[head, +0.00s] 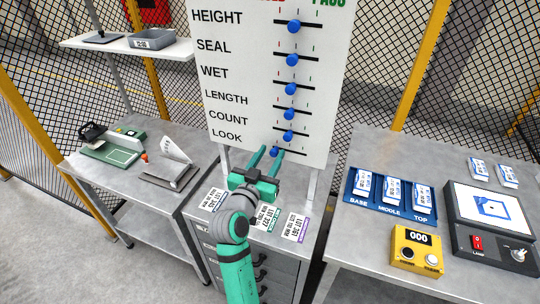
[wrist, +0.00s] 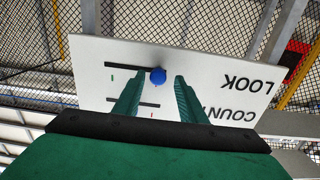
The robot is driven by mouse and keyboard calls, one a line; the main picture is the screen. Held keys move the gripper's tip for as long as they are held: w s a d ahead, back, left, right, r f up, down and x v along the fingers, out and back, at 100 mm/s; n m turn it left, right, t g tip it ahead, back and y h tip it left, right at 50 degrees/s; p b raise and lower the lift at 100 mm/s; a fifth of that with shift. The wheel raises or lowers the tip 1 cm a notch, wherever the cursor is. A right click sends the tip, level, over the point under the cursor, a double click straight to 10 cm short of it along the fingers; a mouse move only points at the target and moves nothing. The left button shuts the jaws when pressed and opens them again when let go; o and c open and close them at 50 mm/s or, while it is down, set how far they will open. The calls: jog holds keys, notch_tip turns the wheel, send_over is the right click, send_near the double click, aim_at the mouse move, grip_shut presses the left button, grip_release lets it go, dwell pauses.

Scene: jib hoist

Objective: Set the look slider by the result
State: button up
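The white board (head: 232,105) carries a column of labelled sliders with blue knobs. LOOK is the lowest row. Its blue knob (head: 273,152) sits at the left end of its dark slot (head: 298,153), near the label. My gripper (head: 267,153) is raised in front of the board's lower edge, fingers apart. In the wrist view, which is upside down, the look knob (wrist: 157,76) shows between and just beyond my two open fingertips (wrist: 157,80). I cannot tell whether a finger touches it. The look slot (wrist: 124,67) runs left from the knob there.
The count knob (head: 288,135) is close above. Printed lot cards (head: 294,228) lie on the drawer cabinet below. Right table: blue BASE/MIDDLE/TOP tray (head: 391,212), yellow counter (head: 416,250), lamp box (head: 490,218). Left table: a green-and-white device (head: 112,147) and a tilted white plate (head: 175,149).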

jog(key=v, duration=1)
jog(key=shift+s, duration=0.3)
jog(key=shift+a, duration=0.1)
jog(key=s+f+n+y, duration=0.55)
jog(key=s+f, duration=1.05)
jog(key=f, duration=0.4)
jog(key=s+d+g+y, duration=0.1)
jog(key=s+d, duration=0.1)
jog(key=s, duration=2.1)
jog(key=shift+d+f+m, duration=0.35)
jog(key=shift+d+m, duration=0.05)
jog(key=shift+m, duration=0.05)
jog(key=shift+s+a+y, duration=0.1)
jog(key=shift+s+y, duration=0.15)
jog(key=shift+w, duration=0.1)
